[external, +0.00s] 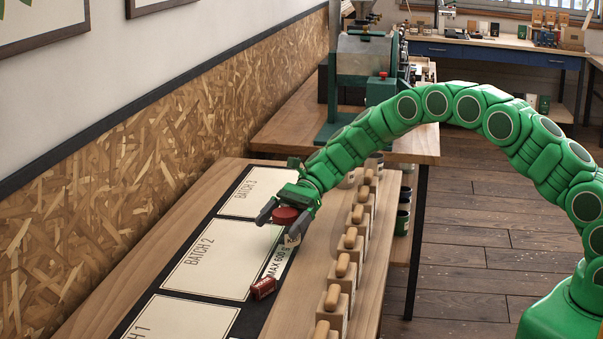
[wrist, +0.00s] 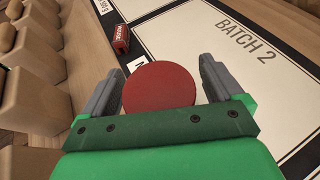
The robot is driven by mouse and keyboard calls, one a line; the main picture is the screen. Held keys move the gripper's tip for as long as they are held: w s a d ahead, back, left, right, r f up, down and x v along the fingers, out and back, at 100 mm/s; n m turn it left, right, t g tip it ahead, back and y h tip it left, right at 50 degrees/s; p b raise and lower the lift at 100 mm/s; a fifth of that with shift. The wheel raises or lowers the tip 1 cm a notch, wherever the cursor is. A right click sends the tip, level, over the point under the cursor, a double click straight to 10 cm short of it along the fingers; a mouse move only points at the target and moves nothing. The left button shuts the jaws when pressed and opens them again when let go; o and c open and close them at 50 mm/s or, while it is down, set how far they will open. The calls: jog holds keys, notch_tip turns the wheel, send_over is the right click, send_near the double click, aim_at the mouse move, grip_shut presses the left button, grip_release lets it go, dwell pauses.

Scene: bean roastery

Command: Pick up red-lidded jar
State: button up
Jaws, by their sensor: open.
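The red-lidded jar (external: 286,216) stands at the right edge of the Batch 2 area. In the wrist view its round red lid (wrist: 158,88) lies between the two fingers, seen from above; the jar's body is hidden under it there. My gripper (external: 282,213) is open, with one grey finger on each side of the jar. In the wrist view my gripper (wrist: 160,82) shows a gap at the right of the lid; the left finger is close to it. I cannot tell whether either finger touches.
A small red box (external: 263,288) lies on the mat at the edge of Batch 2. A row of several wooden blocks with rounded handles (external: 342,264) runs along the table's right side. The Batch 2 panel (external: 215,258) is otherwise bare. A roasting machine (external: 366,62) stands behind.

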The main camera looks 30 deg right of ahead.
jog(key=c, duration=1.1)
jog(key=shift+c, duration=0.2)
